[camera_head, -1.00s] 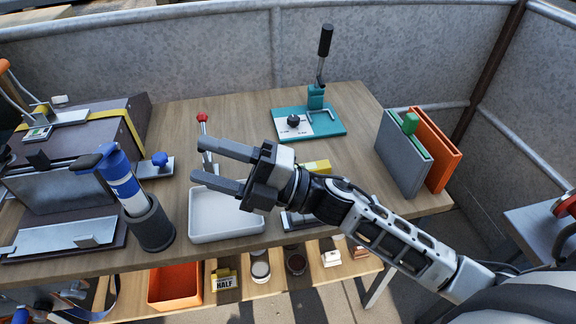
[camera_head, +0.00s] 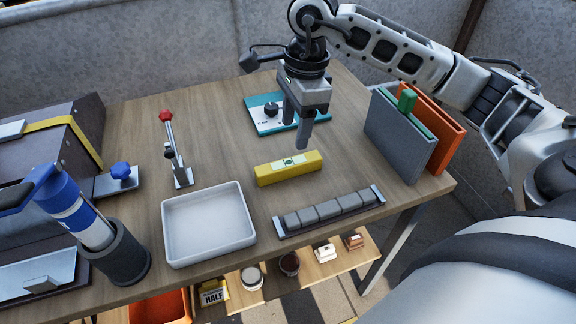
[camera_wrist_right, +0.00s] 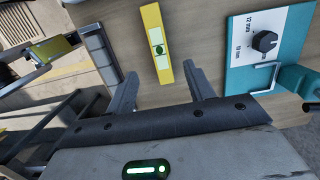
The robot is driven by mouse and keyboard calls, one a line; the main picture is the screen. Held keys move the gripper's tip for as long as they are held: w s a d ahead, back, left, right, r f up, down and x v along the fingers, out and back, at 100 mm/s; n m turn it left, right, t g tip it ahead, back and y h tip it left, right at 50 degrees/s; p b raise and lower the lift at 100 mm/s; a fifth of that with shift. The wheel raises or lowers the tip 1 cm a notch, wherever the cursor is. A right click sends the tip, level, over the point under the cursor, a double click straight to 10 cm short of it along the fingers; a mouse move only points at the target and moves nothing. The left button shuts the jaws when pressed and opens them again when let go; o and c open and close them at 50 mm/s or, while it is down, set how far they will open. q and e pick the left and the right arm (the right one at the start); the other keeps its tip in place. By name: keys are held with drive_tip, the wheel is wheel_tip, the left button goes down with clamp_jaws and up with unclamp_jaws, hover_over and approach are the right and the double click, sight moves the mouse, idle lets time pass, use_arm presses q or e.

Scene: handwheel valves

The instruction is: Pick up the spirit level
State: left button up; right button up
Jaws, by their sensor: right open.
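The spirit level is a yellow bar (camera_head: 288,168) with a pale green vial window, lying flat on the wooden table in the head view. It also shows in the right wrist view (camera_wrist_right: 156,43), beyond and between the two fingers. My right gripper (camera_head: 303,132) is open and empty, pointing down above and just behind the spirit level, apart from it. Its fingers show in the right wrist view (camera_wrist_right: 158,88). My left gripper is not in view.
A white tray (camera_head: 208,225) lies left of the level, and a row of grey blocks (camera_head: 322,212) in front. A teal plate with a knob (camera_head: 262,120) is behind. A red-tipped lever (camera_head: 172,150) stands left; grey and orange panels (camera_head: 400,135) stand right.

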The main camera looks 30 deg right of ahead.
sight(289, 162)
drive_tip(key=f, duration=0.6)
drive_tip(key=a+f, duration=0.1)
drive_tip(key=f, duration=0.2)
drive_tip(key=shift+w+f+p, duration=0.1)
drive_tip(key=shift+f+p, duration=0.2)
drive_tip(key=shift+p, duration=0.1)
drive_tip(key=c, duration=1.1)
